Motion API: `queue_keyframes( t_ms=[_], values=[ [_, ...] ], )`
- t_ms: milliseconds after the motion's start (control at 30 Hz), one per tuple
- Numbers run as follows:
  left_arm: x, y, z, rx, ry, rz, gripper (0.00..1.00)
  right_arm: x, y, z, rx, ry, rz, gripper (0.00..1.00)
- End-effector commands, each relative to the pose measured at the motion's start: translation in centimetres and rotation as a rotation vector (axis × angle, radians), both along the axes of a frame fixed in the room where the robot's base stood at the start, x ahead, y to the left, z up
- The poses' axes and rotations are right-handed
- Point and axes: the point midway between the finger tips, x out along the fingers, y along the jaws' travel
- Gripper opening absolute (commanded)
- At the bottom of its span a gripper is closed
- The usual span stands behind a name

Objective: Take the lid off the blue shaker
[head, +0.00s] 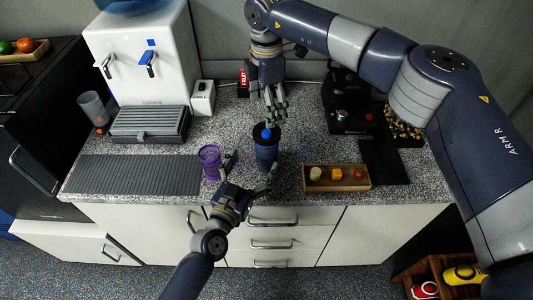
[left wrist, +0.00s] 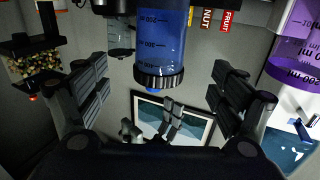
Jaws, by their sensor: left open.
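The blue shaker (head: 266,156) stands upright on the speckled counter, with a black lid (head: 262,134) and a blue knob on top. In the left wrist view, which is upside down, the shaker (left wrist: 160,38) hangs with its black ribbed lid (left wrist: 158,77) lowest. My left gripper (head: 252,164) is open in front of the shaker, its fingers apart and empty; they also frame the shaker in the wrist view (left wrist: 160,92). My right gripper (head: 275,114) points down just above and behind the lid, apparently not touching it; its opening is unclear.
A purple cup (head: 209,161) stands close left of the shaker. A wooden tray (head: 337,187) with small blocks lies to the right, a dark machine (head: 346,118) behind it. A ribbed grey mat (head: 130,173) and a water dispenser (head: 142,62) are at the left.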

Motion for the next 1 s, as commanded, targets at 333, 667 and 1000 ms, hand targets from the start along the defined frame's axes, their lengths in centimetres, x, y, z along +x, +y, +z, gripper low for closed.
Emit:
queue_keyframes(
  t_ms=[333,667,1000],
  values=[
    [5.9,-2.5,0.2,0.000,-0.001,-0.002,0.88,-0.1,0.1,-0.1,0.004,0.002,0.003,0.80],
    [8.5,-3.5,0.1,0.000,0.000,-0.001,0.88,-0.1,0.1,-0.1,0.005,0.002,0.004,0.80],
    [8.5,-3.6,0.1,0.000,0.001,-0.002,0.72,-0.1,0.1,-0.1,0.006,0.002,0.004,0.80]
  ],
)
